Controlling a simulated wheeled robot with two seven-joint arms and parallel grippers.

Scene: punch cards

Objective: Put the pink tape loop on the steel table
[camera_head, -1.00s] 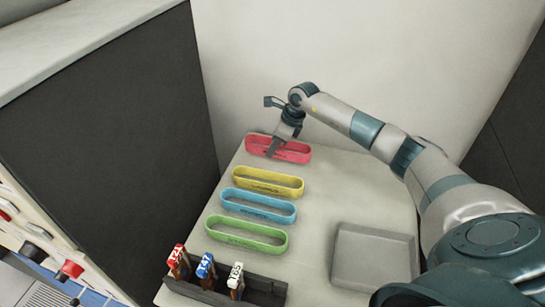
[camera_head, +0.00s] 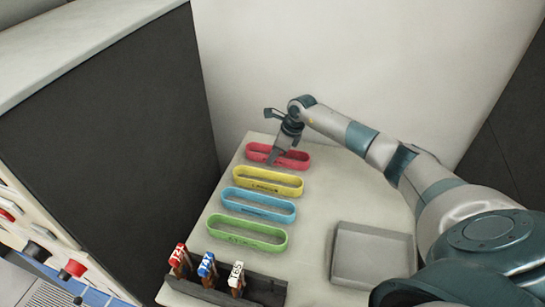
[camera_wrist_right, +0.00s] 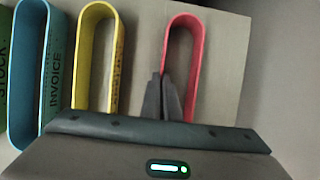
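The pink tape loop (camera_head: 294,159) is a long oval band standing on edge at the far end of a pale tabletop (camera_head: 330,190). It also shows in the right wrist view (camera_wrist_right: 196,60). My right gripper (camera_head: 274,161) is at its near left part. In the right wrist view its two fingers (camera_wrist_right: 163,98) are close together, with the loop's wall running down between them. Whether the loop touches the tabletop is hard to tell. No surface is clearly marked as the steel table. My left gripper is not in view.
Yellow (camera_head: 268,192), blue (camera_head: 258,214) and green (camera_head: 246,242) loops stand in a row nearer me. A dark rack (camera_head: 262,290) holds labelled cards at the front. A grey square tray (camera_head: 372,255) lies right. A tall dark panel (camera_head: 110,150) borders the left.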

